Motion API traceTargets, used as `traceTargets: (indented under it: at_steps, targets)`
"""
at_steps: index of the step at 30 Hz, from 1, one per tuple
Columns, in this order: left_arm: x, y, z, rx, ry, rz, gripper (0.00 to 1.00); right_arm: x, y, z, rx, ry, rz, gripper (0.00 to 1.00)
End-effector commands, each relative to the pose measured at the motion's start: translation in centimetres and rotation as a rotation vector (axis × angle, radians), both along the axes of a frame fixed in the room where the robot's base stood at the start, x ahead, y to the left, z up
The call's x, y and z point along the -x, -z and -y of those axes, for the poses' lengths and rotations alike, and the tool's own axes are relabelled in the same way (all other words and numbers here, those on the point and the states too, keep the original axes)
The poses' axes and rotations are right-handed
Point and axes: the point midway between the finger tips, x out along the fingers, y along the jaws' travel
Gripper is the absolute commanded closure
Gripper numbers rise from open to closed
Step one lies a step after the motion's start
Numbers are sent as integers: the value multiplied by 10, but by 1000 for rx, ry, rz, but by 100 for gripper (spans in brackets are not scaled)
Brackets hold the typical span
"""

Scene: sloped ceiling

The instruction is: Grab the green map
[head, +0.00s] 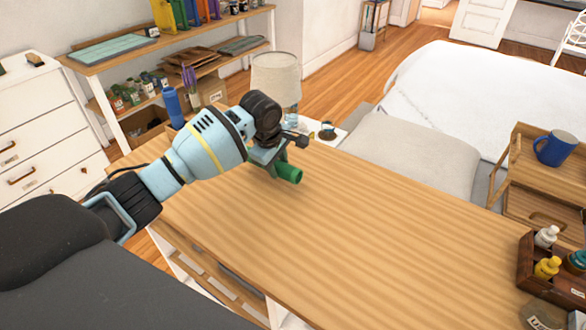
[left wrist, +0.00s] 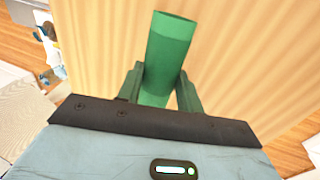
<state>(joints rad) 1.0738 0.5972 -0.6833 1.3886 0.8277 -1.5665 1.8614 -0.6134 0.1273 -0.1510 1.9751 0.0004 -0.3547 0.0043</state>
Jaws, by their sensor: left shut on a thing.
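The green map (head: 289,173) is a rolled green tube with an open end. It is at the far part of the wooden table (head: 350,220), under my left gripper (head: 278,158). In the left wrist view the green map (left wrist: 168,50) sits between the two greenish fingers of my left gripper (left wrist: 160,90), which is shut on it. Its near part is hidden behind the gripper's dark edge. I cannot tell whether the tube touches the tabletop. My right gripper is not in view.
A lamp (head: 276,78) stands beyond the table. At the right are a wooden organizer with a blue mug (head: 555,148) and a dark box (head: 545,285) with several small bottles. A bed (head: 490,100) lies behind. The middle of the table is clear.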

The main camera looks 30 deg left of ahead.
Motion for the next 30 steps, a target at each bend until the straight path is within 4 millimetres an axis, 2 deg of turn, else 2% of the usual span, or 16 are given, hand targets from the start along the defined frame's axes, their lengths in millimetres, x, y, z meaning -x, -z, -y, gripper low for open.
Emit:
traceTargets:
  at_steps: [1,6,13,21,30]
  targets:
    - [5,-1,-13,-2,-3,0,86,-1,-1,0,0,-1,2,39]
    - [20,-5,-50,-1,-2,0,86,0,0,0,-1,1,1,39]
    - [34,-8,-86,-2,-1,0,86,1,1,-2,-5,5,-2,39]
    - [41,-10,-105,-1,0,0,86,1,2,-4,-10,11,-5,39]
    - [41,-11,-106,0,1,1,86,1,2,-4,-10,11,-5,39]
